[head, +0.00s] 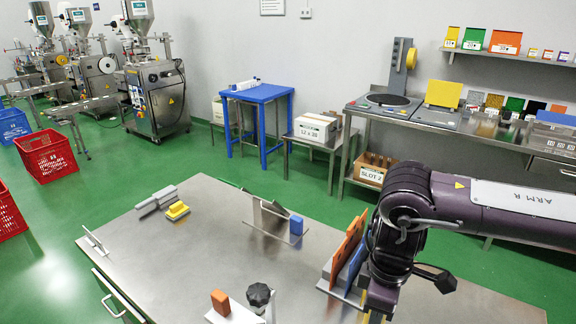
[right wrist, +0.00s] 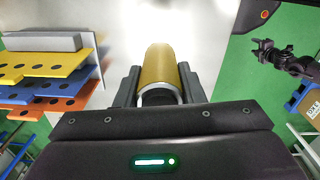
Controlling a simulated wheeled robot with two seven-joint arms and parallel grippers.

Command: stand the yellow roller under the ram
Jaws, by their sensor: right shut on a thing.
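The yellow roller (right wrist: 158,66) is a smooth cylinder with a pale metal rim at its near end. In the right wrist view it lies between the two dark fingers of my right gripper (right wrist: 158,84), which is shut on it. In the head view my right arm comes in from the right over the steel table, and its wrist hides most of the gripper. A bit of yellow shows below the wrist at the bottom edge. I cannot tell which part in view is the ram.
The steel table (head: 165,255) holds a rack of orange and blue plates (head: 345,250) close to my right wrist. A black knob (head: 259,294) and an orange block (head: 220,302) stand at the front. Yellow pieces (head: 176,211) lie far left. The table's middle left is clear.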

